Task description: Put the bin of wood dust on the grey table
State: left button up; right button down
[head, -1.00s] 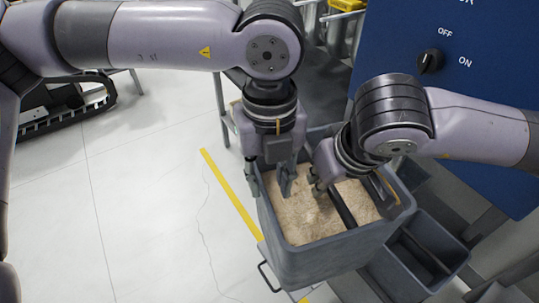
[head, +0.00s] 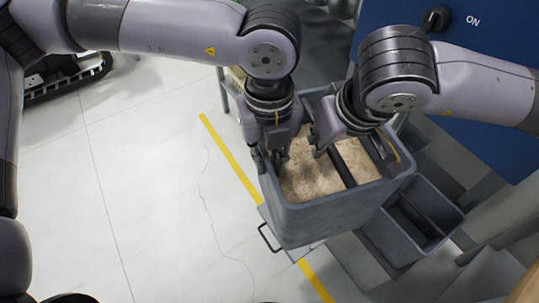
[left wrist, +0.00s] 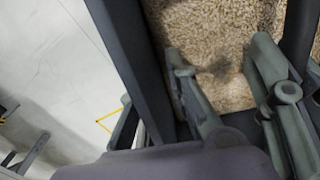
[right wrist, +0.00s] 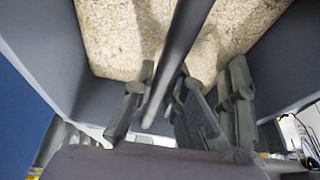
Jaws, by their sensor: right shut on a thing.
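The grey bin (head: 337,215) holds pale wood dust (head: 310,178) and has a dark bar (head: 342,163) across its middle. My right gripper (head: 318,143) is over the dust. In the right wrist view, its fingers (right wrist: 160,95) are shut on the bar. My left gripper (head: 268,160) is at the bin's left rim. In the left wrist view, its fingers (left wrist: 222,75) stand apart with dust visible between them, close beside the bin wall (left wrist: 130,50). Its exact contact with the wall is unclear. I cannot clearly make out the grey table.
A second grey bin (head: 415,225), with a dark bar, stands lower right. A blue cabinet (head: 480,90) with a black knob (head: 436,19) stands right. A black wire handle (head: 268,238) shows beside the bin. Open pale floor (head: 130,200) with a yellow line (head: 230,155) lies left.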

jog(key=shift+a+r, duration=0.15)
jog(key=shift+s+a, duration=0.1)
dwell(0.8)
jog(key=c, duration=1.5)
grip_release()
jog(key=shift+c, duration=0.2)
jog(key=shift+d, duration=0.2)
